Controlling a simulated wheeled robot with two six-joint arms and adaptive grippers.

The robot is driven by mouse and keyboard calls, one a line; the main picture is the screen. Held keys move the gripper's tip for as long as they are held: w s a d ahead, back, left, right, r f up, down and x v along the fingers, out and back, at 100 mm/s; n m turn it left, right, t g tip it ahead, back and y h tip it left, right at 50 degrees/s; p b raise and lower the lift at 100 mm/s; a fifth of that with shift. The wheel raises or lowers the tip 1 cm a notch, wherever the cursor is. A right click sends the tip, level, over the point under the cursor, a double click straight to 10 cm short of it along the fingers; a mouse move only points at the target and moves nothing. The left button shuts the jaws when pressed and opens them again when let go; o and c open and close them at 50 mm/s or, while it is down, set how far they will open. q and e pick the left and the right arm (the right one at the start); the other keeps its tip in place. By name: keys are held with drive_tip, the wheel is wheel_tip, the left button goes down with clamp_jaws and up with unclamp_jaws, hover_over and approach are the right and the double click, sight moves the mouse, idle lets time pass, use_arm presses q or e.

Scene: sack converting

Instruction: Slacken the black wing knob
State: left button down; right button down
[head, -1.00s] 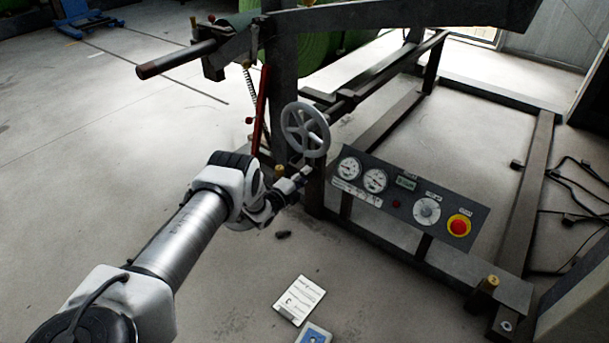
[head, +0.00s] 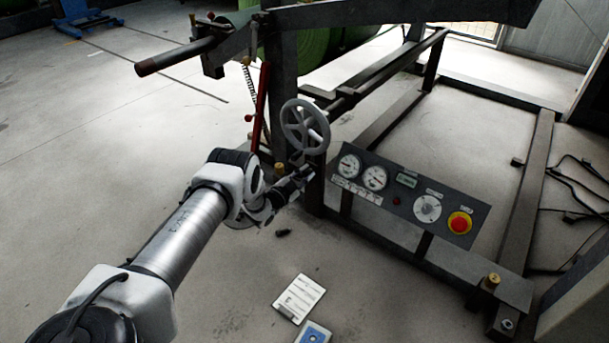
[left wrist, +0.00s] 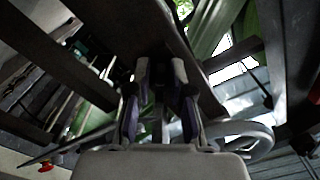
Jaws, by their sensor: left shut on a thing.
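My left gripper (head: 304,174) is at the dark upright post, just below the grey handwheel (head: 325,122). In the left wrist view its two fingers (left wrist: 164,75) are close together, pointing at a dark frame member. They are shut on a small dark thing at the post, where the black wing knob sits. The knob is almost wholly hidden by the fingers, so its wings and angle cannot be made out. My right gripper is in neither view.
The handwheel rim (left wrist: 262,145) is close beside the gripper. A red lever (head: 262,95) and a spring stand left of the post. A control panel (head: 400,200) with gauges and a red stop button is at the right. Papers (head: 299,298) lie on open floor.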

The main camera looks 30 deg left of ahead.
use_arm(q)
drive_tip(key=n, duration=0.4)
drive_tip(key=shift+d+f+n+b, duration=0.1)
drive_tip(key=shift+n+b, duration=0.2)
drive_tip(key=shift+b, duration=0.05)
drive_tip(key=n, duration=0.3)
drive_tip(key=shift+n+b, duration=0.3)
drive_tip(key=shift+n, duration=0.1)
drive_tip(key=n+b, duration=0.1)
drive_tip(key=n, duration=0.3)
drive_tip(key=shift+d, duration=0.15)
drive_tip(key=shift+n+b, duration=0.3)
drive_tip(key=shift+n, duration=1.8)
drive_tip(key=c, duration=1.1)
unclamp_jaws()
drive_tip(key=shift+s, duration=0.1)
